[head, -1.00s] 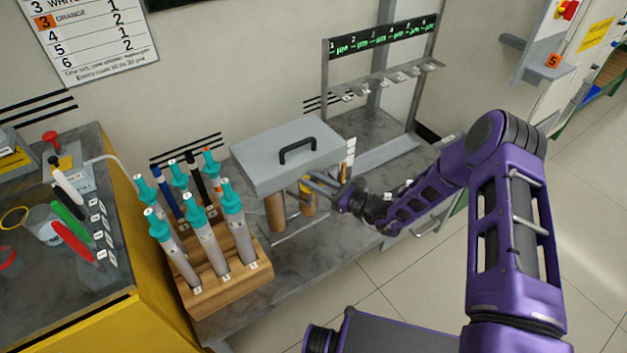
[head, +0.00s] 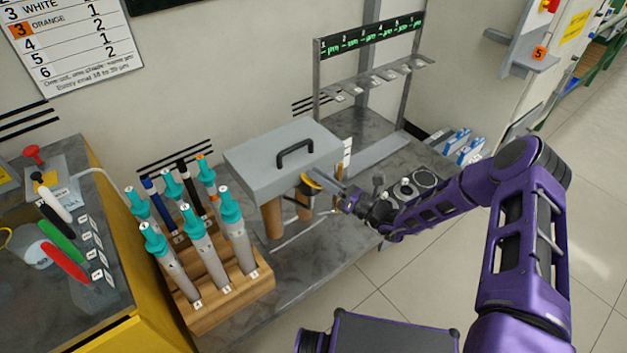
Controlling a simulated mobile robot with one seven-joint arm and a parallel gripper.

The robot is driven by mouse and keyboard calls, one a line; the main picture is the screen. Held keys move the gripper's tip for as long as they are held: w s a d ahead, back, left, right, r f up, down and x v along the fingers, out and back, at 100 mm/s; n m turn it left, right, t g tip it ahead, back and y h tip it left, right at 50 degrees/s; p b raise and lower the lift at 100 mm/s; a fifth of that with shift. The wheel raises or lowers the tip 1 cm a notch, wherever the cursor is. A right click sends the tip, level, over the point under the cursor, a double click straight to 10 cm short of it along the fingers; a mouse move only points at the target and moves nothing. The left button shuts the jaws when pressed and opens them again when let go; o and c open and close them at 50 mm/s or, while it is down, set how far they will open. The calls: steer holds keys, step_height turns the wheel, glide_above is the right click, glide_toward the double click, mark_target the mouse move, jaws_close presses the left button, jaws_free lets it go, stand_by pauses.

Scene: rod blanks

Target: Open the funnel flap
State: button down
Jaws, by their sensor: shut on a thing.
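A grey box (head: 270,165) with a black handle (head: 296,152) on its lid stands on brown cylindrical legs (head: 272,219) on the grey bench. A small yellow and black piece (head: 311,184) shows beside the box's front right corner. My gripper (head: 322,182) reaches in from the right, and its fingers are shut on this piece. The fingers partly cover it, and the box hides what lies behind. I cannot tell for certain whether this piece is the funnel flap, and no funnel shape is clear.
A wooden rack (head: 225,298) of teal-capped tools stands left of the box. A metal frame (head: 370,75) with numbered hooks stands behind. Round dark-topped items (head: 425,179) sit close behind my forearm. Blue and white boxes (head: 461,143) lie at the bench's far end.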

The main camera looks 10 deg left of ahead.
steer(key=shift+w+d+f+m+t+h, duration=0.1)
steer(key=shift+w+d+m+t+h, duration=0.35)
steer(key=shift+m+t, duration=1.5)
steer(key=shift+w+d+f+m+t+h, duration=0.15)
steer(key=shift+w+d+m+t, duration=0.4)
steer(key=shift+m, duration=2.85)
steer(key=shift+w+d+r+m+t+h, duration=0.1)
steer(key=shift+w+d+m+t+h, duration=0.7)
steer(key=shift+m, duration=1.85)
steer(key=shift+s+a+f+t, duration=0.1)
steer(key=shift+s+a+t, duration=0.1)
steer(key=shift+a+t, duration=0.3)
steer(key=c, duration=0.7)
jaws_free()
steer(key=shift+y, duration=0.3)
steer(key=shift+d, duration=0.1)
steer(key=v, duration=1.7)
steer(key=shift+s+d, duration=0.15)
